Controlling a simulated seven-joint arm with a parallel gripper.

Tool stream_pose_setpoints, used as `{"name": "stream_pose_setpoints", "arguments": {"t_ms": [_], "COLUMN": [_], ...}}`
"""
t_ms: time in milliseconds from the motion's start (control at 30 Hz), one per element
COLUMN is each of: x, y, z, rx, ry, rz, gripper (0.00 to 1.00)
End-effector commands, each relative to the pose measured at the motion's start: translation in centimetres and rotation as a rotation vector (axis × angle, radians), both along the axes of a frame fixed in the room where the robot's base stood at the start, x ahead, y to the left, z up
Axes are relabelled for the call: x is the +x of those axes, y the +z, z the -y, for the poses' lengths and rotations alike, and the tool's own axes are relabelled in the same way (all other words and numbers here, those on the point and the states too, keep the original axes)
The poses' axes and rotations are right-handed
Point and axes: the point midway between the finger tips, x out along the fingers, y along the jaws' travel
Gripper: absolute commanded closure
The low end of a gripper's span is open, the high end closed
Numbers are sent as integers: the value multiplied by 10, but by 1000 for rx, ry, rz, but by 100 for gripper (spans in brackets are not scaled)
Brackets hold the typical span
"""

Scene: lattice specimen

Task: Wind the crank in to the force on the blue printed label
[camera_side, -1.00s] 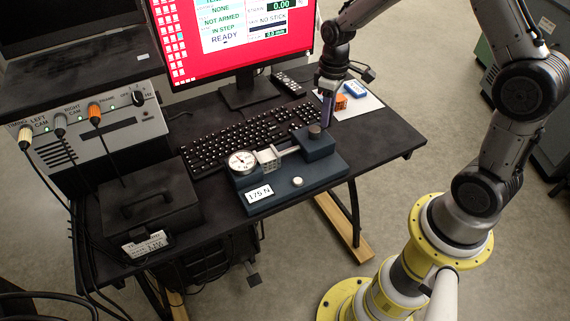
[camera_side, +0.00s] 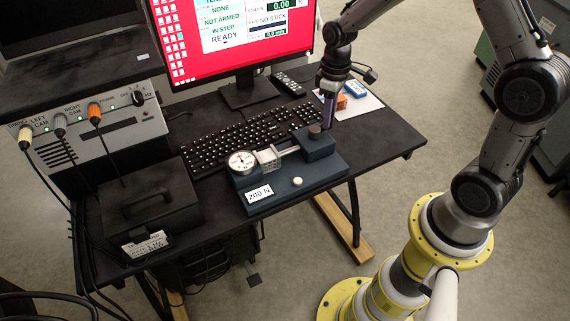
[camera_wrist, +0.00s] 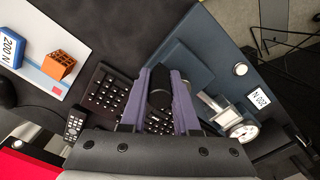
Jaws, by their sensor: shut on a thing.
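The dark blue press (camera_side: 300,178) stands at the front of the desk, with a dial gauge (camera_side: 241,162) and a pale lattice specimen (camera_side: 269,157) on it. Its white plate (camera_side: 259,194) reads 200 N, as it does in the wrist view (camera_wrist: 260,98). The blue printed label (camera_wrist: 12,48) also reads 200 N. My gripper (camera_side: 327,118) is at the dark crank knob (camera_side: 315,131) on the press's right end. In the wrist view, my gripper's purple fingers (camera_wrist: 163,80) are shut on the dark knob (camera_wrist: 160,92). The dial's needle is too small to read.
A round white button (camera_side: 297,181) is on the press's front. An orange block (camera_wrist: 60,66) and the blue label lie on a white sheet (camera_wrist: 75,18). The keyboard (camera_side: 235,138), remote (camera_side: 289,84) and monitor (camera_side: 230,40) are behind the press; a black case (camera_side: 150,205) is left.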

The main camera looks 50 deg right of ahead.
Motion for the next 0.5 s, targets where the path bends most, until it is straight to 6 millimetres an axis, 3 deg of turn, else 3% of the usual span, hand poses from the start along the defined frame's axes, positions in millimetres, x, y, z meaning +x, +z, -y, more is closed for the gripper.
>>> {"name": "stream_pose_setpoints", "arguments": {"t_ms": [33, 167, 500], "x": [-1, -1, 0], "y": [-1, 0, 0], "z": [0, 0, 0], "rx": [1, 0, 0], "ry": [0, 0, 0], "rz": [-4, -3, -1], "gripper": [65, 43, 43]}}
